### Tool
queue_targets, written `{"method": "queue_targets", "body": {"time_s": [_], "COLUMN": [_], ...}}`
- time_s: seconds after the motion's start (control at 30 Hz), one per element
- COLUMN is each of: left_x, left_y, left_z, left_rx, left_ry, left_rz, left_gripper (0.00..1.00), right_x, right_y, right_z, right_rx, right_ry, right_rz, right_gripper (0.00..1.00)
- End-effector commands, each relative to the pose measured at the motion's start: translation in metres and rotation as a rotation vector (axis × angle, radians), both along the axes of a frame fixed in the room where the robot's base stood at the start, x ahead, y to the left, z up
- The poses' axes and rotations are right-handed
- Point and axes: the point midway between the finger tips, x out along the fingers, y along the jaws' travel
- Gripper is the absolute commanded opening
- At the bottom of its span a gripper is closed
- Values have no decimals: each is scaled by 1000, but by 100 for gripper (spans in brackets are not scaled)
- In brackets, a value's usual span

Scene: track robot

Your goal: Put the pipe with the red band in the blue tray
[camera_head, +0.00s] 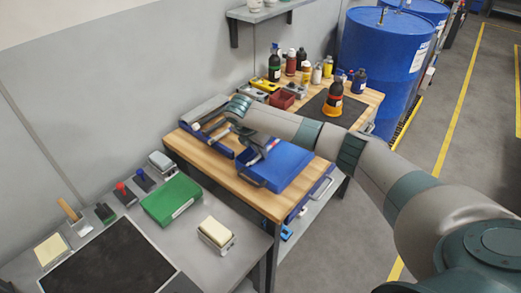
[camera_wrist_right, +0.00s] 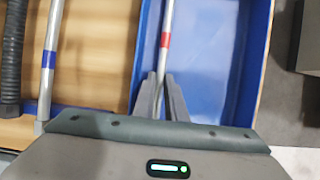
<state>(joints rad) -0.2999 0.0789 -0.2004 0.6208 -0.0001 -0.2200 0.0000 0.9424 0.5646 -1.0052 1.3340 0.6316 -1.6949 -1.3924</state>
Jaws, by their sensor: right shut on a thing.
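The pipe with the red band (camera_wrist_right: 166,40) is a thin grey pipe, gripped between the fingers of my right gripper (camera_wrist_right: 163,98). In the right wrist view it lies over the blue tray (camera_wrist_right: 203,80); I cannot tell whether it touches the tray floor. In the head view the blue tray (camera_head: 291,163) is at the wooden bench's front right, with my right gripper (camera_head: 268,148) over its left part. The red band is too small to make out there. My left gripper is not in view.
A blue-banded pipe (camera_wrist_right: 48,58) and a black ribbed hose (camera_wrist_right: 12,55) lie left of the tray. Bottles (camera_head: 303,62) and a dark mat (camera_head: 318,107) are at the bench's back. A green box (camera_head: 171,200) is on the grey table; blue drums (camera_head: 383,50) stand behind.

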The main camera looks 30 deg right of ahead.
Motion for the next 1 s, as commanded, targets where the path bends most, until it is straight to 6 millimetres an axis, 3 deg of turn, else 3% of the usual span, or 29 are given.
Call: {"method": "queue_targets", "body": {"time_s": [0.03, 0.07, 0.1, 0.57, 0.77, 1.0], "left_x": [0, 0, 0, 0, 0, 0], "left_y": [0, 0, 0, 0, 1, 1], "left_z": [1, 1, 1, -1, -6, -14], "left_rx": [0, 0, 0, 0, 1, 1], "left_ry": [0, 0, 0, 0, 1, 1], "left_rz": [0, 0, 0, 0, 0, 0], "left_gripper": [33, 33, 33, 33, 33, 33], "right_x": [0, 0, 0, 0, -3, -9], "right_y": [0, 0, 0, 1, 9, 25], "right_z": [-1, -2, -2, 4, 23, 62], "right_rx": [0, 0, 0, 0, 2, 1], "right_ry": [0, 1, 0, 0, -1, -3], "right_rz": [0, 0, 0, 1, 1, 2], "right_gripper": [0, 14, 19, 19, 19, 19]}}
